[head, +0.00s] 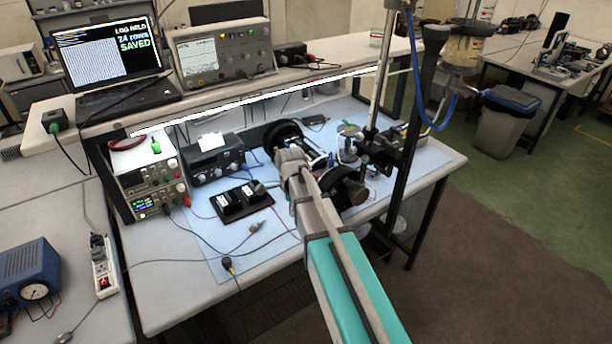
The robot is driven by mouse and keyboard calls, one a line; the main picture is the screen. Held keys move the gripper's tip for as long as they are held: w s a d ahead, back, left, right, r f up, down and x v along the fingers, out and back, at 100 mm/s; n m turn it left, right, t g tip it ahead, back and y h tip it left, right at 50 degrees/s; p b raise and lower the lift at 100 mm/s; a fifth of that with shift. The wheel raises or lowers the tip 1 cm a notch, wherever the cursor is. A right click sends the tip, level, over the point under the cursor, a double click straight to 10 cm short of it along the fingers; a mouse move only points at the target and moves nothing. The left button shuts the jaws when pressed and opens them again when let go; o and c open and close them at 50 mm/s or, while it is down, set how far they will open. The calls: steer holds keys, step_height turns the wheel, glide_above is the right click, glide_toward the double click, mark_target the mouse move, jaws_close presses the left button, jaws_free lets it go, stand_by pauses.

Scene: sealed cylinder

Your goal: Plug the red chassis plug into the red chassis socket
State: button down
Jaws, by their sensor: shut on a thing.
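My arm reaches from the bottom of the head view to the middle of the blue-topped bench. My gripper (322,161) is at its far end, among dark parts of the bench setup. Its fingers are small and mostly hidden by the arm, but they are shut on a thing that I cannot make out. I cannot pick out the red chassis plug or the red chassis socket for certain. Small red spots show on the front of the power supply (147,180), left of my gripper.
A black tray (243,215) with labelled black parts lies left of my arm. A tall stand (376,75) and a dark upright post (423,110) rise on the right. The bench's front left is mostly clear.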

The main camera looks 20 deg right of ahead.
steer(key=shift+f+b, duration=0.95)
steer(key=shift+f, duration=0.35)
steer(key=shift+r, duration=0.1)
